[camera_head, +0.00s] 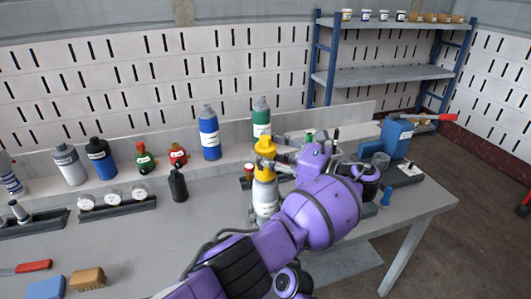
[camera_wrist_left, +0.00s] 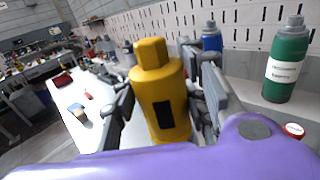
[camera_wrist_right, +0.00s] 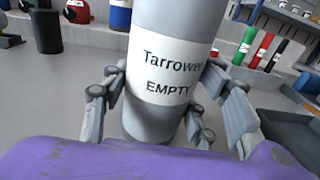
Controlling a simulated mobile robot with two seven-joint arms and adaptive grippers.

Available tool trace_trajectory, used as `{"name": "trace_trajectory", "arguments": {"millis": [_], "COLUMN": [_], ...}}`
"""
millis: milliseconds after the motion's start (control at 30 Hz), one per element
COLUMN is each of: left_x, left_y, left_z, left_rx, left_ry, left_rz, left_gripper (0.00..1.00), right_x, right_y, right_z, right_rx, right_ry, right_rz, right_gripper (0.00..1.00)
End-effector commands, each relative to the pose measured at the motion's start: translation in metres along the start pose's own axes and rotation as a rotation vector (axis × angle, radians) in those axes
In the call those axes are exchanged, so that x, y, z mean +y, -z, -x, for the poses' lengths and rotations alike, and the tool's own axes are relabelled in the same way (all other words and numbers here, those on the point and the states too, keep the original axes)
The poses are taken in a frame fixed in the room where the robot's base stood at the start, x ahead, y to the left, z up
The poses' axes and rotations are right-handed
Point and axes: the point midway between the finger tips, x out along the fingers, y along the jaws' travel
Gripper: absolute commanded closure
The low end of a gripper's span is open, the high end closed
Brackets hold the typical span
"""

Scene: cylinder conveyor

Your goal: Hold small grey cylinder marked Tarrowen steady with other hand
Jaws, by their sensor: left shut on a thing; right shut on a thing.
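The small grey cylinder (camera_head: 265,195) stands upright near the middle of the bench in the head view. A yellow cap (camera_head: 265,167) sits on its top. In the left wrist view my left gripper (camera_wrist_left: 162,98) has its fingers on both sides of the yellow cap (camera_wrist_left: 158,90), shut on it. In the right wrist view my right gripper (camera_wrist_right: 155,105) is shut around the grey cylinder body (camera_wrist_right: 155,118), whose label reads Tarrowen EMPTY. My purple arm hides part of the bench right of the cylinder in the head view.
Blue (camera_head: 209,135) and green (camera_head: 261,112) cylinders stand behind. A small dark bottle (camera_head: 178,186) stands to the left, near a gauge rack (camera_head: 117,208). A blue box (camera_head: 396,139) is at the right.

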Motion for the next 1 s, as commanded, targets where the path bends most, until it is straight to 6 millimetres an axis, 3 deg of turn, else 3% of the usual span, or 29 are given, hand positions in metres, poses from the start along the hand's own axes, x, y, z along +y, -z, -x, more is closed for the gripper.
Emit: {"name": "trace_trajectory", "arguments": {"millis": [100,133,267,633,1000], "left_x": [0.001,0.001,0.001,0.000,0.000], "left_y": [0.000,0.000,0.000,-0.002,-0.024], "left_z": [-0.001,-0.001,-0.001,0.000,-0.001], "left_rx": [-0.001,-0.001,0.000,0.000,0.001], "left_ry": [-0.004,-0.003,-0.002,0.001,0.007], "left_rz": [-0.001,-0.002,-0.002,-0.001,-0.001], "left_gripper": [0.97,0.59,0.44,0.44,0.44], "right_x": [-0.003,-0.003,-0.002,-0.001,0.000], "right_y": [0.001,0.001,0.001,0.001,0.001], "right_z": [0.000,0.000,0.000,0.000,0.000], "right_rx": [0.000,0.000,0.000,0.001,0.002], "right_ry": [0.004,0.004,0.004,0.001,-0.001], "right_rz": [-0.003,-0.003,-0.002,0.000,0.000], "right_gripper": [0.77,0.77,0.77,0.77,0.77]}}
